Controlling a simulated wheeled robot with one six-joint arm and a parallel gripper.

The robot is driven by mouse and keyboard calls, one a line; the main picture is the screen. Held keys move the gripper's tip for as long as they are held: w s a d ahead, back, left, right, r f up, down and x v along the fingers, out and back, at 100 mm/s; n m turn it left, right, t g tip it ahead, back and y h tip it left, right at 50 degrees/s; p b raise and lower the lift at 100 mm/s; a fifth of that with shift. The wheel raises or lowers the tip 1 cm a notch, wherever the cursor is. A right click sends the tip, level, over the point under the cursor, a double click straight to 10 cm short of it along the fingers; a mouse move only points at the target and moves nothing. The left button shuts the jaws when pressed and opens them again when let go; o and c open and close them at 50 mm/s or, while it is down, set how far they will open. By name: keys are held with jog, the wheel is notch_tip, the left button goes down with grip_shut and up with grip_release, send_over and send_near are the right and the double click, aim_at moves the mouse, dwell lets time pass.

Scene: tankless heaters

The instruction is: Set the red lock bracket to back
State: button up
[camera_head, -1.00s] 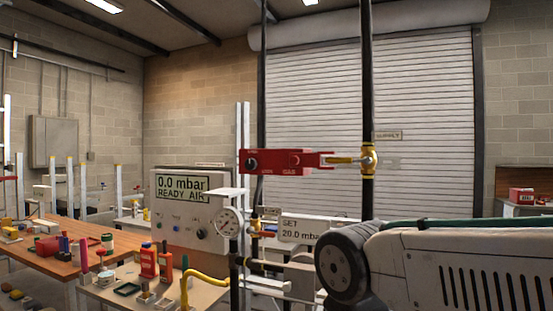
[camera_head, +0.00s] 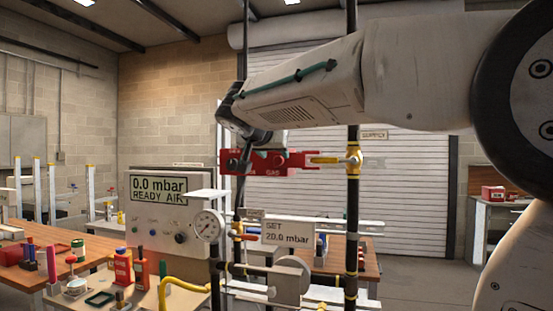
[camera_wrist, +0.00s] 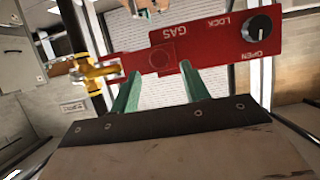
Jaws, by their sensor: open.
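The red lock bracket (camera_head: 270,163) spans between two dark upright pipes in the head view. Its right end meets a yellow-handled brass valve (camera_head: 352,160) on the right pipe. In the wrist view the bracket (camera_wrist: 215,48) appears upside down, with GAS, LOCK and OPEN lettering and a black knob (camera_wrist: 259,25) at its right end. The brass valve (camera_wrist: 95,72) is at its left there. My gripper (camera_wrist: 160,80) is open, its two green fingers apart and empty. The fingertips overlap the bracket's lower edge in that view; I cannot tell whether they touch it.
A control box (camera_head: 165,215) reads 0.0 mbar, READY AIR. A round gauge (camera_head: 208,226) and a sign reading SET 20.0 mbar (camera_head: 288,233) stand below the bracket. A wooden bench (camera_head: 40,240) with small items is at left. A roller shutter (camera_head: 410,190) stands behind.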

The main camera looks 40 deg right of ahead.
aim_at(278, 159)
jog(key=shift+x, duration=2)
